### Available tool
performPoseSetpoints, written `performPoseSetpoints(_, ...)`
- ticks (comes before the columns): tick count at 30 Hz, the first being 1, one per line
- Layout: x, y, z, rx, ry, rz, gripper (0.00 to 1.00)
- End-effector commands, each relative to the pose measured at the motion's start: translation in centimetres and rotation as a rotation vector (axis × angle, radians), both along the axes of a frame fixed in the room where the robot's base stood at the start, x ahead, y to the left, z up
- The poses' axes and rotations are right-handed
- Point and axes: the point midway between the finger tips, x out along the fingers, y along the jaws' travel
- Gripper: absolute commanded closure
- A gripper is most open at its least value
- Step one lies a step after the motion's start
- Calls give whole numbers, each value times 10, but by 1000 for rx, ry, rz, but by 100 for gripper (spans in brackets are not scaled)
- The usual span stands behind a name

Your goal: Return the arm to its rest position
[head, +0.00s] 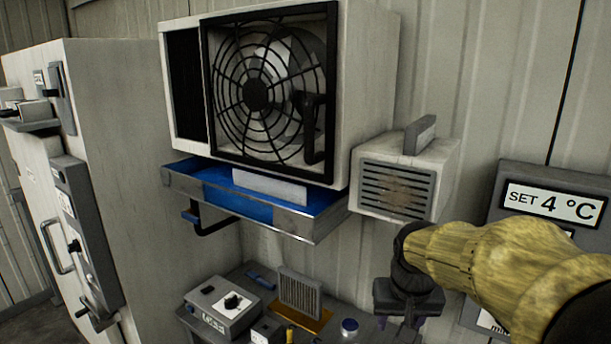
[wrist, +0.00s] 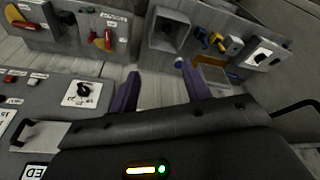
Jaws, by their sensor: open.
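My arm (head: 500,255), in a yellow sleeve, reaches in from the right of the head view. My gripper (head: 402,318) hangs at its dark end, at the lower right, over or beside the bench; its fingertips are cut off or hard to make out there. In the wrist view my gripper (wrist: 157,82) shows two purple fingers spread apart with nothing between them. Grey floor or panel surface shows in the gap.
A fan unit (head: 258,90) hangs above a blue tray (head: 300,222). A vented box (head: 400,185) sits just above my arm. A "SET 4 °C" panel (head: 553,205) is behind it. A control box (head: 222,308) stands on the bench. A tall cabinet (head: 115,150) fills the left.

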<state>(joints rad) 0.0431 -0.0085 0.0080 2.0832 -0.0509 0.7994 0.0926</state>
Motion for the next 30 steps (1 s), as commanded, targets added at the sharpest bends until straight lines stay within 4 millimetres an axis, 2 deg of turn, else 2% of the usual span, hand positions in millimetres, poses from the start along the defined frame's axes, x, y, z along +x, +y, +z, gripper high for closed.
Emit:
performPoseSetpoints(1,-11,4,-29,5,15,16,52)
performPoseSetpoints(6,-49,14,-100,17,31,63,52)
performPoseSetpoints(9,-72,17,-130,21,38,84,52)
performPoseSetpoints(11,-82,19,-142,21,39,91,52)
performPoseSetpoints(15,-93,21,-152,22,38,101,52)
performPoseSetpoints(29,-92,21,-151,22,37,100,52)
performPoseSetpoints(30,-92,21,-151,22,37,100,58)
